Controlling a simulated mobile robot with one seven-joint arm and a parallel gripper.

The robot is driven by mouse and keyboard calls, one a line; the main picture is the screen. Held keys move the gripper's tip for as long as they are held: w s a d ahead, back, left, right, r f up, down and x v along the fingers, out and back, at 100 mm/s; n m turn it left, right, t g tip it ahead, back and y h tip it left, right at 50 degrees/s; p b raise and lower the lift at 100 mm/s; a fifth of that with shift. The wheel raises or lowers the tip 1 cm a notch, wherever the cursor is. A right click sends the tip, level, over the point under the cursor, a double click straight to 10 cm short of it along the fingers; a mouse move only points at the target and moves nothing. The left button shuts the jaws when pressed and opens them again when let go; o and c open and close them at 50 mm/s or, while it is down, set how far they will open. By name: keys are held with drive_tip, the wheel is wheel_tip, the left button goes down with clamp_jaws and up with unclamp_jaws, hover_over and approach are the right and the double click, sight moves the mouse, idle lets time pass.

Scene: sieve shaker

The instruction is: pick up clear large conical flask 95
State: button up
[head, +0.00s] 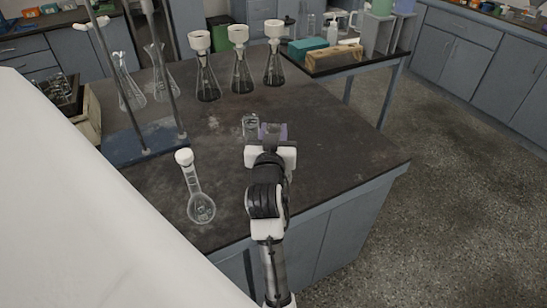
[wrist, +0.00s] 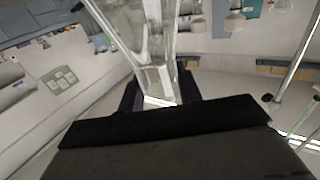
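Clear glassware fills the gap between the fingers of my gripper in the wrist view; its visible part (wrist: 152,45) widens toward the top of the picture. My gripper (wrist: 162,92) has its fingers apart, one on each side of the glass; I cannot tell whether they touch it. In the head view my gripper (head: 273,131) is over the dark bench, with a small clear glass vessel (head: 250,126) just to its left. Which piece is flask 95 I cannot tell, as no label is readable. My gripper partly hides the bench behind it.
Several conical flasks with white tops (head: 239,62) stand at the back of the bench (head: 330,140). A stoppered round flask (head: 200,207) is at front left. The right part of the bench is clear.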

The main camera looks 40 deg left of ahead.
clamp_jaws()
drive_tip(key=shift+r, duration=0.25)
